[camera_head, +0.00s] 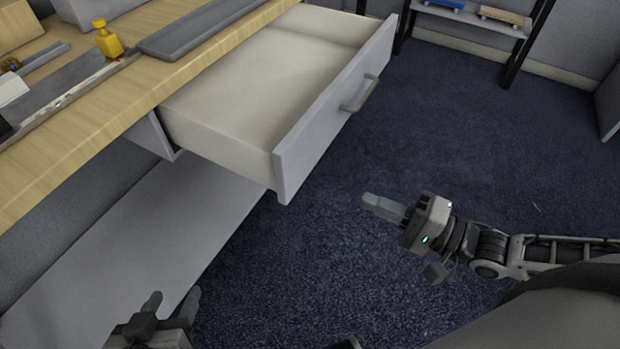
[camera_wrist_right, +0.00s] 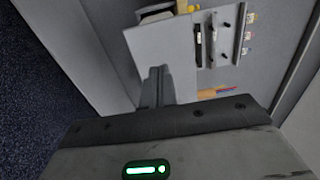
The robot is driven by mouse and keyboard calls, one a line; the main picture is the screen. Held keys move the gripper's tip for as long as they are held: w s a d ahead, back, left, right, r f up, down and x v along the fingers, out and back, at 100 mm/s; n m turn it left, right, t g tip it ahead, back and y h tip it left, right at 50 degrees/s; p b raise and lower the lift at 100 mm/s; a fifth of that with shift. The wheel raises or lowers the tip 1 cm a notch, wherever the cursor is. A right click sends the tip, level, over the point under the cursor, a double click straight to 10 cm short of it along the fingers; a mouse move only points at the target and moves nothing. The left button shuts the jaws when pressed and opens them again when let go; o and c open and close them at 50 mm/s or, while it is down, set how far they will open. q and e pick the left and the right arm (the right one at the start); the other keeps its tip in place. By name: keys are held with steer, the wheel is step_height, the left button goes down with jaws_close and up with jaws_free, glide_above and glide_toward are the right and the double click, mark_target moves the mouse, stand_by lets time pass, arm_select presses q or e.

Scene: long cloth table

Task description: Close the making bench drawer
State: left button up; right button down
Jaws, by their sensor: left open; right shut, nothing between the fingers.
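The making bench drawer (camera_head: 330,120) is pulled far out from under the wooden bench top (camera_head: 75,150). It looks empty, with a pale inside, a grey front panel and a bar handle (camera_head: 358,93). My right gripper (camera_head: 378,204) is shut and empty, apart from the drawer and in front of its front panel, to the right in the head view. In the right wrist view its dark shut fingers (camera_wrist_right: 156,88) point toward a grey panel. My left gripper (camera_head: 172,302) is open and empty at the bottom left, near the bench's lower shelf.
A yellow object (camera_head: 107,38) and a long grey tray (camera_head: 195,30) lie on the bench top. A grey lower shelf (camera_head: 130,250) runs below. A rack (camera_head: 470,14) with blue and tan toy vehicles stands at the back. The dark carpet (camera_head: 470,130) is clear.

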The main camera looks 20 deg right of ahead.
mark_target(295, 169)
steer(key=b+x, duration=0.1)
steer(key=x, duration=1.2)
steer(key=shift+a, duration=0.1)
